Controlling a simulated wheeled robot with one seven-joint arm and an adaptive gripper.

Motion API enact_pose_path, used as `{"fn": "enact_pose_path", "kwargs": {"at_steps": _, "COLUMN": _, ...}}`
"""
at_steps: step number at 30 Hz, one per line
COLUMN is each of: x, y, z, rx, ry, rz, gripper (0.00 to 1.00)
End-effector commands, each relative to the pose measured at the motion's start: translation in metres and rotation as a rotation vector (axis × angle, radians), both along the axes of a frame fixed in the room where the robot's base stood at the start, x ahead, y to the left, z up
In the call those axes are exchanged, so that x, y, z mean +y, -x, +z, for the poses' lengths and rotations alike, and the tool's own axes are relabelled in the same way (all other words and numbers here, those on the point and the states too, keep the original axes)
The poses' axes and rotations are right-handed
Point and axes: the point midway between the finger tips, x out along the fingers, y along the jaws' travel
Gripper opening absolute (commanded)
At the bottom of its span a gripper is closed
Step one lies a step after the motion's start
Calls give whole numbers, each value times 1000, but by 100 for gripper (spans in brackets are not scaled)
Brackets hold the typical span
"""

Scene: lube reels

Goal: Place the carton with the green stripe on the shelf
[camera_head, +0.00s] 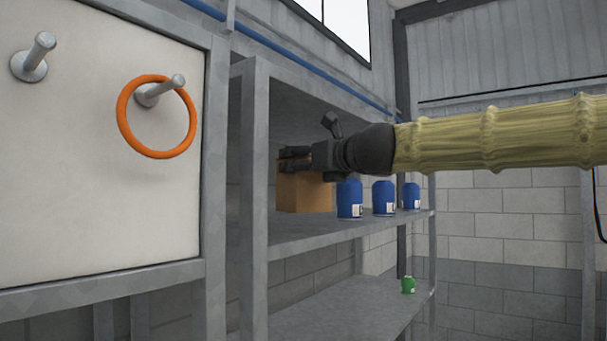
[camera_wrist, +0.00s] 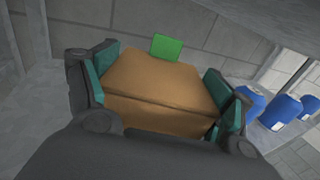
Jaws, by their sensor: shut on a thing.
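The carton (camera_head: 304,191) is a brown box at the upper shelf board (camera_head: 330,231), left of the blue containers. In the wrist view the carton (camera_wrist: 160,85) lies between the two fingers, with a green patch (camera_wrist: 166,47) at its far edge. My gripper (camera_head: 295,160) reaches in from the right and is shut on the carton's upper part; it also shows in the wrist view (camera_wrist: 160,92). The carton looks upright. Its bottom is close to the board, but I cannot tell whether it touches.
Several blue containers (camera_head: 349,199) stand right of the carton on the same board. A green container (camera_head: 408,285) sits on the lower board (camera_head: 340,305). The shelf's front post (camera_head: 254,170) is left of the carton. An orange ring (camera_head: 122,122) hangs on a peg at left.

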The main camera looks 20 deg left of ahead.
Motion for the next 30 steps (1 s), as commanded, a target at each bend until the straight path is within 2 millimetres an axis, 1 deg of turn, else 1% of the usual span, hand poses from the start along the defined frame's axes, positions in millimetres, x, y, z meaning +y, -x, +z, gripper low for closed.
{"fn": "enact_pose_path", "kwargs": {"at_steps": 1, "x": 5, "y": -6, "z": 1, "rx": 1, "ry": 0, "rz": 0, "gripper": 39}}
{"fn": "enact_pose_path", "kwargs": {"at_steps": 3, "x": 8, "y": -11, "z": 0, "rx": 2, "ry": -1, "rz": 1, "gripper": 39}}
{"fn": "enact_pose_path", "kwargs": {"at_steps": 6, "x": 10, "y": -15, "z": -1, "rx": 1, "ry": -1, "rz": 0, "gripper": 39}}
{"fn": "enact_pose_path", "kwargs": {"at_steps": 10, "x": 11, "y": -16, "z": -7, "rx": 3, "ry": -1, "rz": 2, "gripper": 39}}
{"fn": "enact_pose_path", "kwargs": {"at_steps": 19, "x": 10, "y": -16, "z": -33, "rx": 3, "ry": 0, "rz": 2, "gripper": 39}}
{"fn": "enact_pose_path", "kwargs": {"at_steps": 22, "x": 10, "y": -16, "z": -36, "rx": 1, "ry": 0, "rz": 0, "gripper": 39}}
{"fn": "enact_pose_path", "kwargs": {"at_steps": 30, "x": 11, "y": -15, "z": -37, "rx": 0, "ry": 0, "rz": 1, "gripper": 39}}
